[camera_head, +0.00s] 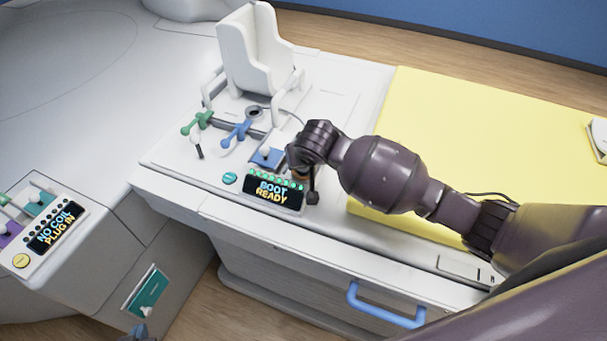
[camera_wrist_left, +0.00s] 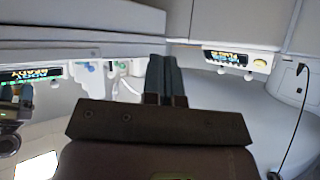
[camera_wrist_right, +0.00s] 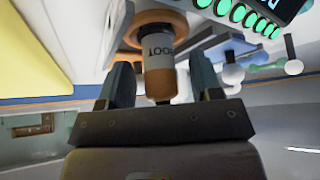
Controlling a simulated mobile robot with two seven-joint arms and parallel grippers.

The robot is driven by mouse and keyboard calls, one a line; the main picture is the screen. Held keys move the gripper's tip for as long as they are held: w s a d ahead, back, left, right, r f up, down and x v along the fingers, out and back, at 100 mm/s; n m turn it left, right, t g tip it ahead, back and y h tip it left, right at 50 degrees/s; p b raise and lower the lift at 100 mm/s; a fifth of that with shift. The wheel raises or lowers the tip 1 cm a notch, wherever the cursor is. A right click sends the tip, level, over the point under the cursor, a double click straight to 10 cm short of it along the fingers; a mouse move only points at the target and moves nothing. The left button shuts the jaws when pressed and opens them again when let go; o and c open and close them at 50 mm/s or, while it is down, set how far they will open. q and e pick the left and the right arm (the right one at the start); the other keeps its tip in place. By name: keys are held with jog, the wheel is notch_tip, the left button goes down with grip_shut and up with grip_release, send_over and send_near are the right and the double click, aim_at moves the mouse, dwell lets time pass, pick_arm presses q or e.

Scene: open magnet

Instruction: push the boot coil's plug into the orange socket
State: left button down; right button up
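The white boot coil (camera_head: 255,60) stands upright at the back of the white table end. In the right wrist view its plug (camera_wrist_right: 158,62), a white cylinder marked BOOT with an orange band, stands in the orange socket (camera_wrist_right: 150,27). How deep it sits cannot be judged exactly. My right gripper (camera_wrist_right: 163,82) is open, with a finger on each side of the plug and visible gaps. In the head view my right wrist mostly hides plug and socket. My left gripper (camera_wrist_left: 164,75) is shut and empty; its tip shows at the head view's bottom edge (camera_head: 140,332), away from the plug.
A display (camera_head: 272,192) beside the socket reads BOOT READY. Green (camera_head: 197,122) and blue (camera_head: 236,131) handled parts stand before the boot. A second panel (camera_head: 50,233) at left reads NO COIL PLUG IN. A yellow mattress (camera_head: 480,140) covers the table at right.

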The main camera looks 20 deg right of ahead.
dwell(0.3)
jog(key=shift+s+r, duration=0.15)
jog(key=shift+r, duration=0.05)
jog(key=v, duration=0.3)
jog(key=shift+r, duration=0.1)
pick_arm(q)
jog(key=shift+w+d+r, duration=0.1)
jog(key=shift+w+r, duration=0.25)
jog(key=shift+r, duration=0.35)
pick_arm(e)
jog(key=v, duration=0.7)
jog(key=shift+s, duration=0.1)
